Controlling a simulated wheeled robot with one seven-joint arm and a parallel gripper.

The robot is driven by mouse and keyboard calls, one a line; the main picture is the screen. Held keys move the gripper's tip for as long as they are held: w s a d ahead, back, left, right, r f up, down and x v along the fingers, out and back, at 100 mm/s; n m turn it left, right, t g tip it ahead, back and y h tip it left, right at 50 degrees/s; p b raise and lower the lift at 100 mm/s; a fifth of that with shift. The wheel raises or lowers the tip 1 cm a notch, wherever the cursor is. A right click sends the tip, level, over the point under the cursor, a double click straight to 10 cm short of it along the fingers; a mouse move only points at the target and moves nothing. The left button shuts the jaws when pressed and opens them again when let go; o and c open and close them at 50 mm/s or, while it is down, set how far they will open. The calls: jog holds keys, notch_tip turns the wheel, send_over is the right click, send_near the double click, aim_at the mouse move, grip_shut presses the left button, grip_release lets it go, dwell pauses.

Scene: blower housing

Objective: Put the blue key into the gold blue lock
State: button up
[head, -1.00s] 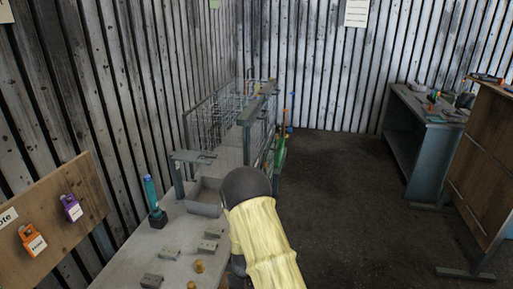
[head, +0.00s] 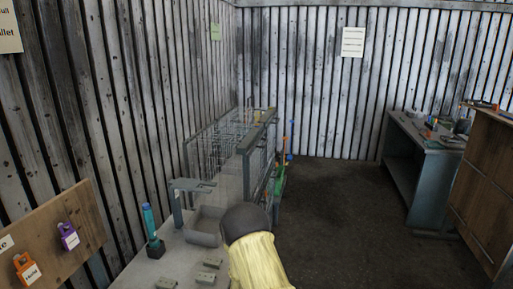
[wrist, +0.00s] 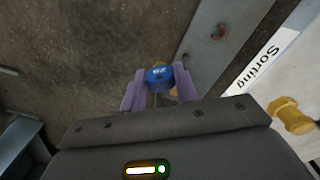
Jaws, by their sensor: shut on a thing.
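In the wrist view, my gripper (wrist: 159,90) has its two pale purple fingers closed around a small blue thing with light lettering, which looks like the blue key (wrist: 158,75). A bit of gold shows just behind it. Below the held thing is dark floor and the grey edge of a surface. The head view shows my yellow-sleeved arm, but the gripper and key are hidden there. I cannot make out a gold lock with blue on it in either view.
The grey bench (head: 146,277) holds a teal-handled tool (head: 151,226), a grey bin (head: 206,226) and small grey blocks. A gold bolt-like piece (wrist: 291,115) is at right in the wrist view.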

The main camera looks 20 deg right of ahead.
jog(key=s+f, duration=0.3)
jog(key=f, duration=1)
jog(key=shift+s+a, duration=0.25)
jog(key=shift+s, duration=0.05)
